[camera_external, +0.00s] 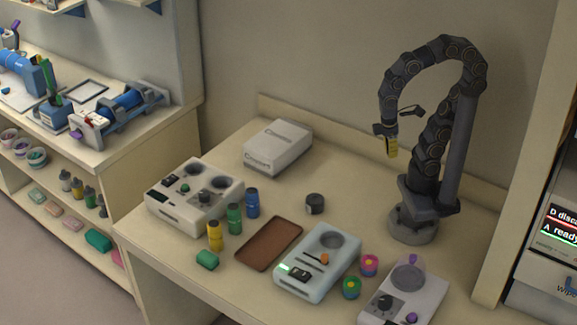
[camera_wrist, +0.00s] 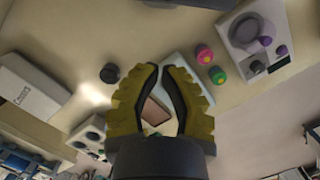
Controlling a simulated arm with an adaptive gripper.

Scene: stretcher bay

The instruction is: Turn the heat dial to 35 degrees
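My gripper (camera_external: 391,149) hangs high above the back right of the table, pointing down and touching nothing.
A brown tray (camera_external: 268,244) lies between the left and middle devices. Yellow (camera_external: 215,236), green (camera_external: 234,219) and blue (camera_external: 252,203) bottles stand beside it. A dark round pot (camera_external: 315,204) and a white box (camera_external: 278,148) stand behind. Pink (camera_external: 369,265) and green (camera_external: 351,287) jars stand between the middle and right devices.

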